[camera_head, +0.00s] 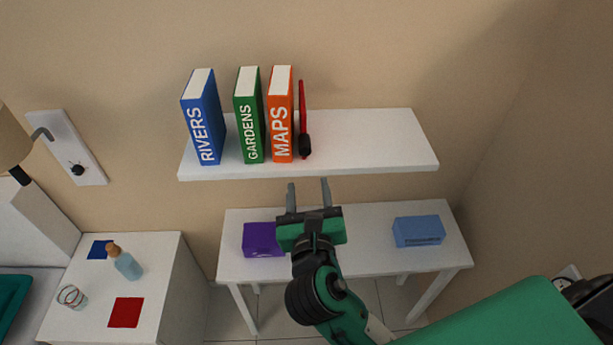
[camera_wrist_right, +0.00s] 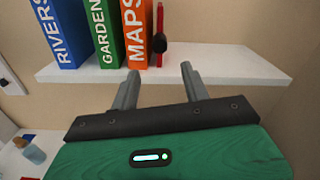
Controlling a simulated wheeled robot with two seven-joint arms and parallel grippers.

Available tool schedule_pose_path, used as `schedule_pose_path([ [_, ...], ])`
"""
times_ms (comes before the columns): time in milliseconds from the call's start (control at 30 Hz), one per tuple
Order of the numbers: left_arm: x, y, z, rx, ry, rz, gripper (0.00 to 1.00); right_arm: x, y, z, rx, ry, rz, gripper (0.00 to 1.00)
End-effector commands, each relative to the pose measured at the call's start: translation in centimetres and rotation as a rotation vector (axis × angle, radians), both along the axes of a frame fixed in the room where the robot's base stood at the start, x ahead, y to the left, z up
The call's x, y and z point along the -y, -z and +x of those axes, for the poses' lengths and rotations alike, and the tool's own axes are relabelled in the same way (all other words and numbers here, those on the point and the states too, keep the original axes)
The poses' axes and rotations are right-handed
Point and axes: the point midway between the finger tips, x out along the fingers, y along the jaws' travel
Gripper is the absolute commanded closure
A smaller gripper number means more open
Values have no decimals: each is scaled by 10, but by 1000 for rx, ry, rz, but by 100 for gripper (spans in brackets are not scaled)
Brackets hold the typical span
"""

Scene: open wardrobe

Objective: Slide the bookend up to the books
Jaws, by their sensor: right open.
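A red bookend (camera_head: 302,121) with a dark knob stands upright on the white wall shelf (camera_head: 375,138), just right of the orange MAPS book (camera_head: 281,115). Any gap between them is too small to tell. The green GARDENS book (camera_head: 249,115) stands left of MAPS, and the blue RIVERS book (camera_head: 203,118) is further left, with gaps between the books. My right gripper (camera_head: 308,192) is open and empty, in front of and below the shelf edge. In the right wrist view the bookend (camera_wrist_right: 159,38) is above and between the fingertips (camera_wrist_right: 160,70). My left gripper is not in view.
The shelf is clear right of the bookend. Below stands a white table (camera_head: 345,256) with a purple box (camera_head: 262,240) and a blue box (camera_head: 418,231). A white cabinet (camera_head: 160,260) at left holds a bottle (camera_head: 127,265), a glass (camera_head: 71,296) and coloured squares.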

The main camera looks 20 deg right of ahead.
Motion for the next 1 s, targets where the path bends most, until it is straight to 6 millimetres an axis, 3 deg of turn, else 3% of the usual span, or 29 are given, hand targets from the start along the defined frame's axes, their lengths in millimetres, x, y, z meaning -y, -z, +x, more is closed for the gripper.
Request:
schedule_pose_path([
  [200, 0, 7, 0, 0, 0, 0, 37, -7, 1, -21, 0, -1, 0, 53],
  [767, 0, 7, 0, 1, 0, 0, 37, -7, 0, -23, 0, -1, 0, 53],
  [867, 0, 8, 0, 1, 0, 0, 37, -11, 13, -17, -13, -13, 22, 53],
  [967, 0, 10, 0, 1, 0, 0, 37, -23, 52, -3, -53, -43, 96, 53],
  [1000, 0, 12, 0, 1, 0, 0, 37, -28, 75, 4, -79, -57, 142, 53],
])
